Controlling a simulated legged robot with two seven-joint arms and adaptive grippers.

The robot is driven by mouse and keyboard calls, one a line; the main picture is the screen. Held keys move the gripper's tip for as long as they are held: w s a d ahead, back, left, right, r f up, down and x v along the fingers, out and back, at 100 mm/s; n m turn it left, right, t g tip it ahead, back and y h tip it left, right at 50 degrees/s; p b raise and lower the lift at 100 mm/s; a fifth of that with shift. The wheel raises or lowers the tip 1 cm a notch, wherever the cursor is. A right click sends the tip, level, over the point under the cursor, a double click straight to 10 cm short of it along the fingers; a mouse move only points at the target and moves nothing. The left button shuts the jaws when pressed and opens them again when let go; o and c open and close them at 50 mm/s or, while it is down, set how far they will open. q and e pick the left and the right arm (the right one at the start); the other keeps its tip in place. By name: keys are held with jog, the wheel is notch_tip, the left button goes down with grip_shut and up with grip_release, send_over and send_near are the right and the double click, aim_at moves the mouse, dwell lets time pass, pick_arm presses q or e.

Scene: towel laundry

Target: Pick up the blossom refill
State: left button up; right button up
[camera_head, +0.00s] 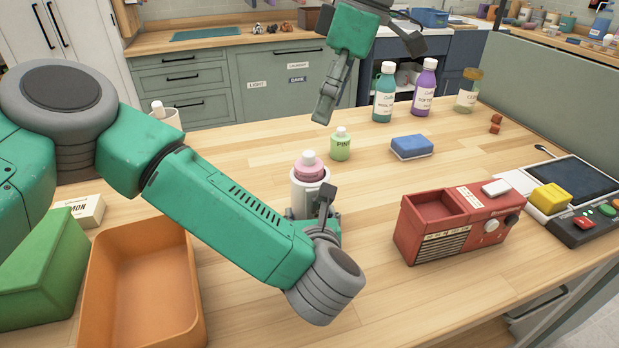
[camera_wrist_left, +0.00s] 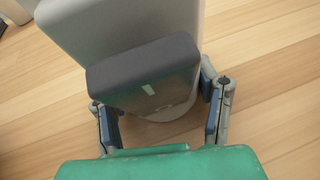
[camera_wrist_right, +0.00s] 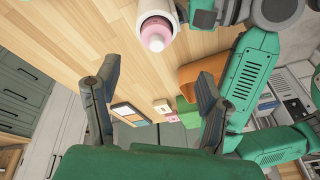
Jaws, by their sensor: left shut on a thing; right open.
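A pink bottle with a white cap, which I take for the blossom refill (camera_head: 309,168), sits upright in a white cup (camera_head: 300,195) on the table. In the right wrist view the pink bottle (camera_wrist_right: 154,35) and the cup (camera_wrist_right: 146,7) show at the top. My left gripper (camera_head: 323,208) is shut on the white cup; the left wrist view shows the pale cup wall (camera_wrist_left: 120,25) between its fingers (camera_wrist_left: 162,115). My right gripper (camera_head: 368,84) is open and empty, above and behind the pink bottle; its spread fingers (camera_wrist_right: 157,78) show in the right wrist view.
A green PINE bottle (camera_head: 340,147) stands just behind the cup. A blue sponge (camera_head: 411,147), teal bottle (camera_head: 384,95) and purple bottle (camera_head: 424,90) are farther right. A red box (camera_head: 440,242) stands right. An orange tray (camera_head: 187,285) and green box (camera_head: 40,268) are left.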

aim_at(309, 153)
jog(key=f+m+h, duration=0.1)
jog(key=m, duration=0.1)
jog(key=a+f+m+t, duration=0.1)
jog(key=f+m, duration=0.1)
jog(key=m, duration=0.1)
jog(key=s+a+f+m+h, duration=0.1)
jog(key=m, duration=0.2)
jog(key=shift+f+t+h, duration=0.3)
jog(key=shift+t, duration=0.1)
jog(key=shift+w+a+f, duration=0.15)
jog(key=shift+w+f, duration=0.05)
jog(key=shift+f, duration=0.7)
jog(key=shift+w+a+f, duration=0.2)
jog(key=shift+w+f, duration=0.05)
jog(key=shift+f, duration=0.6)
jog(key=shift+w+a+f, duration=0.15)
jog(key=shift+w+f, duration=0.05)
jog(key=shift+f, duration=0.7)
jog(key=shift+c, duration=0.4)
jog(key=c, duration=1.2)
